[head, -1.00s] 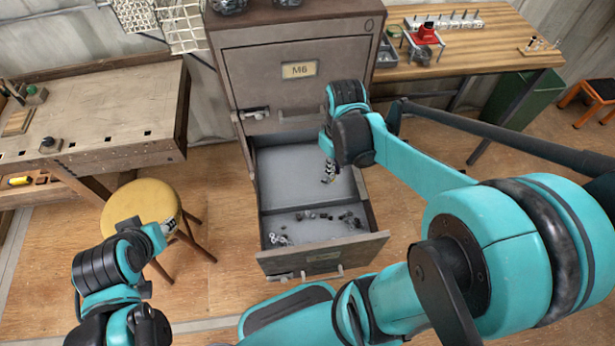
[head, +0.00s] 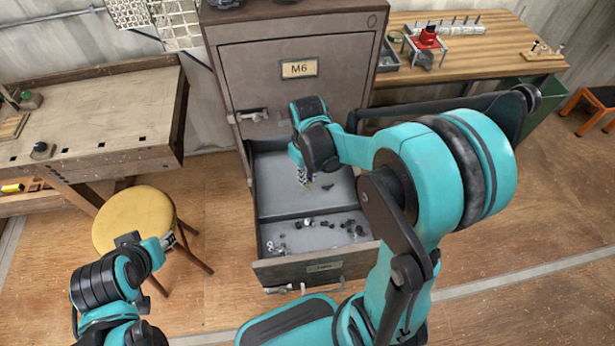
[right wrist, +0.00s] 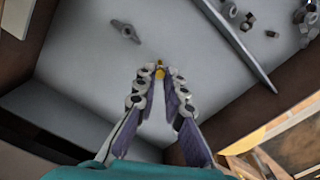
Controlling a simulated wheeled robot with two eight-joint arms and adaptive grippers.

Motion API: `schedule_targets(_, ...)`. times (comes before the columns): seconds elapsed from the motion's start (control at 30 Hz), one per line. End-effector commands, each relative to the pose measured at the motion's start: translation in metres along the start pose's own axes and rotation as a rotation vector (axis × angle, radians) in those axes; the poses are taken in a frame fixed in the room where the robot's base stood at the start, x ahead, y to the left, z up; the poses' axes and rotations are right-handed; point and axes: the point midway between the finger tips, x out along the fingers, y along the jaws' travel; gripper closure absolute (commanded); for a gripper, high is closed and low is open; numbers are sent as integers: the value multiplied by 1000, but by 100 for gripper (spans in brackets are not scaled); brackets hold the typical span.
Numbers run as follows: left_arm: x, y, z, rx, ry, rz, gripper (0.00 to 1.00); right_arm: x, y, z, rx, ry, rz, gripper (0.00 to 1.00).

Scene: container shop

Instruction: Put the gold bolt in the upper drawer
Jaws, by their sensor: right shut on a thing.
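My right gripper (head: 306,185) hangs inside the open drawer (head: 264,250), over its rear compartment. In the right wrist view its fingers are closed in on the small gold bolt (right wrist: 160,71), which shows at the fingertips above the grey drawer floor. The bolt is too small to make out clearly in the head view. The open drawer juts from the brown cabinet (head: 240,65), below a shut front labelled M6 (head: 299,68). My left gripper (head: 168,241) is by the yellow stool; its fingers are too unclear to judge.
A divider (right wrist: 236,42) splits the open drawer; several dark and silvery nuts (head: 310,222) lie in its front compartment. A dark winged piece (right wrist: 125,31) lies in the rear one. The yellow stool (head: 133,219) and workbench (head: 90,125) stand left, a wooden table (head: 490,50) right.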

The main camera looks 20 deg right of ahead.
Motion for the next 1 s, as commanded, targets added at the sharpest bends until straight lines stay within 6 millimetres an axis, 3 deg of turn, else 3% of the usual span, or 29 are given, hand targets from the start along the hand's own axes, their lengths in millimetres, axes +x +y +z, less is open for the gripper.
schedule_targets(0.17, 3, 0, 2, 0, 0, 0, 62, 4, 0, 0, 0, 0, 0, 100)
schedule_targets(0.27, 2, 0, 2, 0, 0, 0, 62, 3, 0, 0, 0, 0, 0, 72)
schedule_targets(0.3, 2, 0, 2, 0, 0, 0, 62, 3, 0, 0, 0, 0, 0, 70)
schedule_targets(0.67, -2, 0, -1, 0, 0, 0, 62, -3, 0, 0, 0, 0, 0, 70)
schedule_targets(0.77, -7, 0, -5, 0, 0, 0, 62, -17, 0, 0, 0, 0, 0, 70)
schedule_targets(1.0, -24, 0, -17, 0, 0, 0, 62, -72, 0, 0, 0, 0, 0, 70)
